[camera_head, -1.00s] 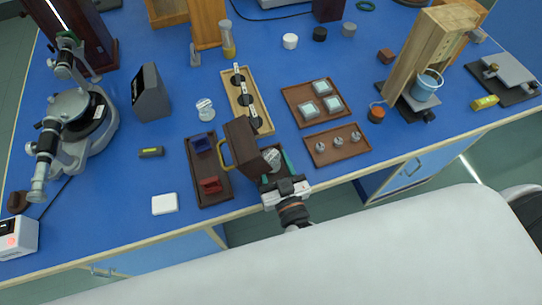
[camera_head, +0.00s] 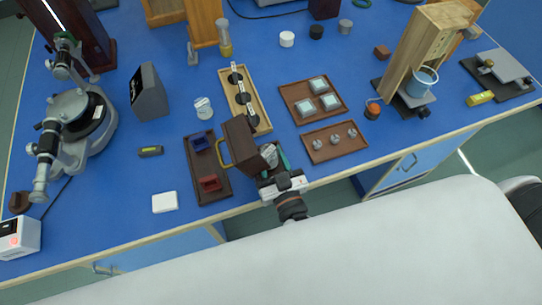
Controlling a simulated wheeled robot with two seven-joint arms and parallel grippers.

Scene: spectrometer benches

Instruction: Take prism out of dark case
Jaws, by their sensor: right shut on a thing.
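The dark case (camera_head: 237,142) is a brown box with a brass handle, standing open near the front edge of the blue bench, with its lid raised on the left. A clear, pale prism (camera_head: 269,154) shows at its open side, beside a green lining. My right gripper (camera_head: 277,171) reaches in from the front edge, over the case, and is shut on the prism. Its fingertips are partly hidden by the gripper body, and I cannot tell whether the prism is clear of the case floor. My left gripper is not in view.
A brown tray with blue and red holders (camera_head: 208,170) lies just left of the case. A tray of small metal parts (camera_head: 334,142) and a tray of clear blocks (camera_head: 311,99) lie right. A spectrometer (camera_head: 75,125) stands far left. Bare bench surrounds the white block (camera_head: 165,202).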

